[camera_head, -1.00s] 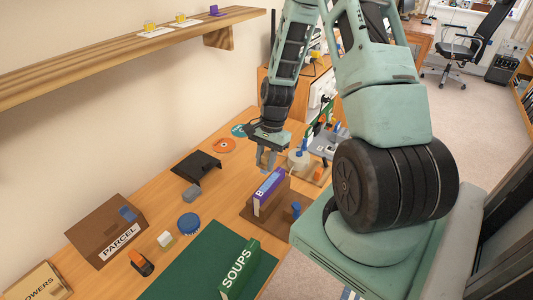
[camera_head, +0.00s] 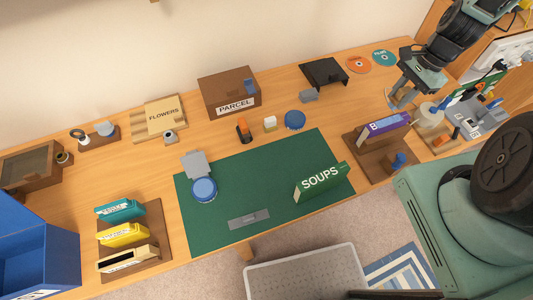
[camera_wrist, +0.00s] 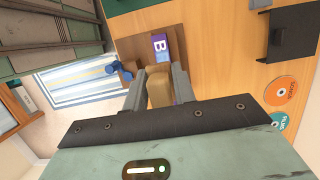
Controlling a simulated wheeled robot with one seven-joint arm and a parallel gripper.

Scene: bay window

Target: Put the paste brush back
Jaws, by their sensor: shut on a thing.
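My gripper (camera_head: 403,99) is low over the right part of the desk, behind the purple book and just left of a cream round pot (camera_head: 430,115). In the wrist view my gripper (camera_wrist: 160,82) is shut on a tan, wood-coloured piece, seemingly the paste brush (camera_wrist: 159,90). Only its blunt near part shows between the fingers; its bristles are hidden. In the head view the held piece is too small to make out clearly. The pot stands on a wooden base beside the grey rack.
A purple book (camera_head: 384,126) stands in a brown holder (camera_head: 370,160) close in front of my gripper. A black stand (camera_head: 325,72) and orange disc (camera_head: 357,64) lie behind and left. The green mat (camera_head: 240,190) holds a SOUPS book (camera_head: 320,183).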

